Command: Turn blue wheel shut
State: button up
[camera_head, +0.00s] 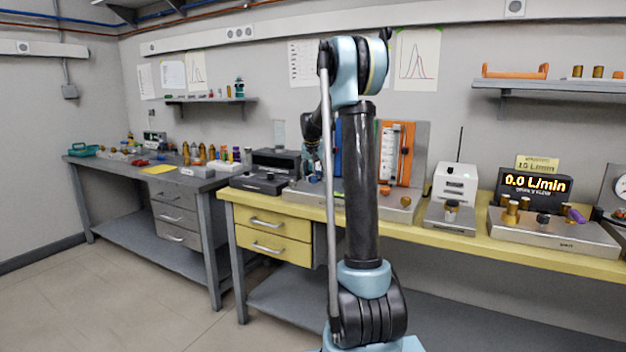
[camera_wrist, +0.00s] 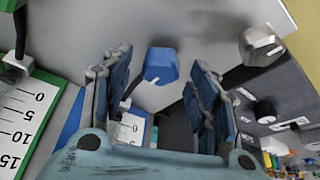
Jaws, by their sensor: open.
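The blue wheel (camera_wrist: 160,65) is a small faceted blue knob. In the wrist view it shows between the two fingers of my gripper (camera_wrist: 158,68), near the fingertips. The fingers are spread apart, with a gap to the wheel on each side. They do not appear to touch it. In the head view my gripper (camera_head: 312,165) is in front of the panels at the back of the yellow bench. The wheel cannot be made out there, and my arm hides much of the blue panel (camera_head: 338,150).
In the wrist view, a green-edged scale (camera_wrist: 25,115) is at left, and a grey knob (camera_wrist: 262,45) and dark box (camera_wrist: 275,100) are at right. In the head view, an orange panel (camera_head: 399,152) stands beside my arm. A display (camera_head: 536,184) reads 0.0 L/min.

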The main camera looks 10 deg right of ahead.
jog(key=shift+w+f, duration=0.25)
jog(key=shift+f, duration=0.35)
jog(key=c, duration=1.1)
jog(key=shift+n, duration=0.3)
jog(key=o, duration=1.1)
